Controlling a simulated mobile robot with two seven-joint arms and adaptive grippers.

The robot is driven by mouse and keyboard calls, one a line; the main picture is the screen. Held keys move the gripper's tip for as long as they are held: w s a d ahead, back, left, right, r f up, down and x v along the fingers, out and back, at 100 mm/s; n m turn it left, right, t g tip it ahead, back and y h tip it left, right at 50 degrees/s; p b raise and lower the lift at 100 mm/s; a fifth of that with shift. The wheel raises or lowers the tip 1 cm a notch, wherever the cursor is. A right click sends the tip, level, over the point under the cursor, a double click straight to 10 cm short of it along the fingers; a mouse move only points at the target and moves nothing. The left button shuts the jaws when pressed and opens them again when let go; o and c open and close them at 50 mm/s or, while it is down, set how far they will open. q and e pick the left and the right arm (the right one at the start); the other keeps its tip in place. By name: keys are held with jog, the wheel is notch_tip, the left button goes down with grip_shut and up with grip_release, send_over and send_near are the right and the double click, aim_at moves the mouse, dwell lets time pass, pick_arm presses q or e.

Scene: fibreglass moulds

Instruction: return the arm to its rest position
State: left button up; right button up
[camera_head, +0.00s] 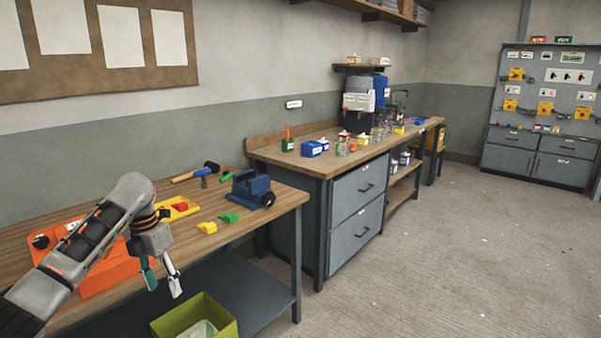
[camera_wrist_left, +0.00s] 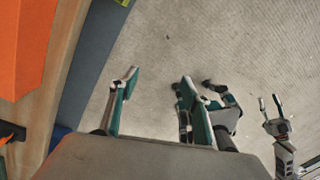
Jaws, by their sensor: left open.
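My left gripper (camera_head: 163,288) hangs from the left arm over the front edge of the wooden workbench (camera_head: 285,196), fingers pointing down. It is open and empty, with a gap between its two green-and-grey fingers. Both fingers also show apart in the left wrist view (camera_wrist_left: 160,90), with grey floor between and beyond them. In that view, other parts of my own body show at the right. A small two-fingered shape among them looks like my right gripper (camera_wrist_left: 270,106), too small to judge surely. The right gripper does not show in the head view.
An orange case (camera_head: 110,272) lies behind the left arm on the bench. A green bin (camera_head: 222,322) stands below the gripper. Open floor (camera_head: 430,250) lies to the right.

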pick_arm(q)
jog(key=s+d+f+n+t+h, duration=0.1)
jog(key=s+d+f+n, duration=0.4)
jog(key=f, duration=0.5)
jog(key=s+d+f+n+t+h, duration=0.1)
jog(key=s+d+f+n+t, duration=0.1)
jog(key=s+d+f+n, duration=0.45)
jog(key=s+d+f+n+t, duration=0.15)
jog(key=d+f+n, duration=0.35)
jog(key=f, duration=0.8)
jog(key=s+a+r+n+t, duration=0.1)
jog(key=s+n+t, duration=0.5)
jog(key=s+n, duration=1.2)
jog(key=shift+s+a+r+n, duration=0.35)
jog(key=shift+s+r, duration=0.25)
jog(key=shift+s, duration=0.3)
jog(key=shift+t, duration=0.25)
